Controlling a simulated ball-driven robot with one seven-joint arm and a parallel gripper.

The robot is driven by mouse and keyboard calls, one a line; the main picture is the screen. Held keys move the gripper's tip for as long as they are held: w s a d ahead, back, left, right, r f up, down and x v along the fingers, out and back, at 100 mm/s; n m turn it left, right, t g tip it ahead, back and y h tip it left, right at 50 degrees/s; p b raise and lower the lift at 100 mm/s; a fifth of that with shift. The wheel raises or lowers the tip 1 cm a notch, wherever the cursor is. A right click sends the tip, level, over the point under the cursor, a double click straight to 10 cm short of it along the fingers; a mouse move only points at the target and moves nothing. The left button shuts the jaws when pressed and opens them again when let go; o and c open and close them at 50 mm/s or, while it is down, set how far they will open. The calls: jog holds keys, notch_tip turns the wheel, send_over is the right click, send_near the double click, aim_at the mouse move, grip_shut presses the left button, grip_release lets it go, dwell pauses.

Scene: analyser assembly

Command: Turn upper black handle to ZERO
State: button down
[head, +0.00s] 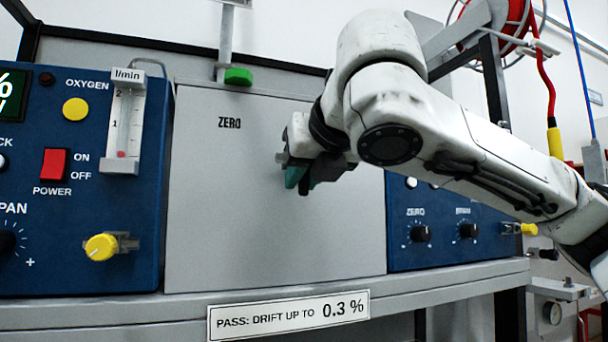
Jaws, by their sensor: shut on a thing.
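My gripper (303,178) is in front of the large grey panel (225,230), right of its middle. It is shut, with a green pad showing on one finger and a dark part beside it. The black lettering ZERO (229,123) is on the panel, up and left of my gripper. The upper black handle cannot be made out clearly; my gripper and wrist cover the place where it appears to be held. Which way the handle points cannot be told.
A blue panel with a red switch (55,164) and yellow knob (101,247) is at left. A green knob (238,76) sits above the grey panel. Small black knobs (421,234) are on the right blue panel, below my arm. A shelf edge (130,318) runs below.

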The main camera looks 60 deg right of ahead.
jog(key=shift+w+a+r+m+t+y+b, duration=0.15)
jog(key=shift+m+t+y, duration=0.1)
jog(key=shift+m, duration=0.2)
jog(key=shift+w+a+f+m+t+y+b, duration=0.15)
jog(key=shift+m+y, duration=0.1)
jog(key=shift+m, duration=0.2)
jog(key=shift+s+r, duration=0.1)
jog(key=c, duration=1.1)
grip_release()
jog(key=b+v, duration=0.2)
jog(key=v, duration=0.8)
jog(key=shift+s+a+r, duration=0.15)
jog(key=shift+s, duration=0.2)
